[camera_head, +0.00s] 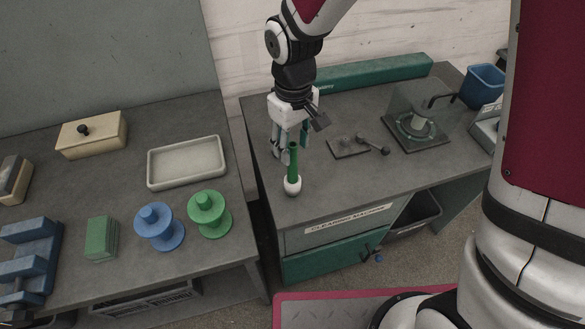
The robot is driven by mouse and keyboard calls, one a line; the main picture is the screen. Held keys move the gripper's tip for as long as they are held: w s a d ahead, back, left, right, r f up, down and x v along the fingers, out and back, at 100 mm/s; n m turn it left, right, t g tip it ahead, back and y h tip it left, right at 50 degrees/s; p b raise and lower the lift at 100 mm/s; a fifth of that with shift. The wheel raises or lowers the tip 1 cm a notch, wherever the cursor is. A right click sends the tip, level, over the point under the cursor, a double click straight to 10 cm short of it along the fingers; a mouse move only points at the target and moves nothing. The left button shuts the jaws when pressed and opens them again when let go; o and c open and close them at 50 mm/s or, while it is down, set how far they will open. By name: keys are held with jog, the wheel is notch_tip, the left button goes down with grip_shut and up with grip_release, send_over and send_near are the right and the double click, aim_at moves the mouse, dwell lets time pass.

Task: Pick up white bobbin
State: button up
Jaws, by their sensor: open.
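A small white rounded piece (292,186) with an upright green stem (294,158) stands near the front left edge of the right-hand bench; I cannot tell whether it is the white bobbin. My gripper (290,146) points down just behind and above it, open, with its fingers near the stem's upper part. Whether a finger touches the stem cannot be told. A blue bobbin (160,230) and a green bobbin (210,217) stand on the left-hand bench. No other plainly white bobbin shows.
A pale empty tray (187,178), a cream box (91,137), a green block (102,238) and a blue rack (30,250) are on the left bench. A machine with a clear cover (416,122), a dark plate (348,147) and a blue bin (482,86) are on the right bench.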

aim_at(293, 162)
jog(key=shift+f+p, duration=0.35)
jog(key=shift+f, duration=2.7)
grip_shut()
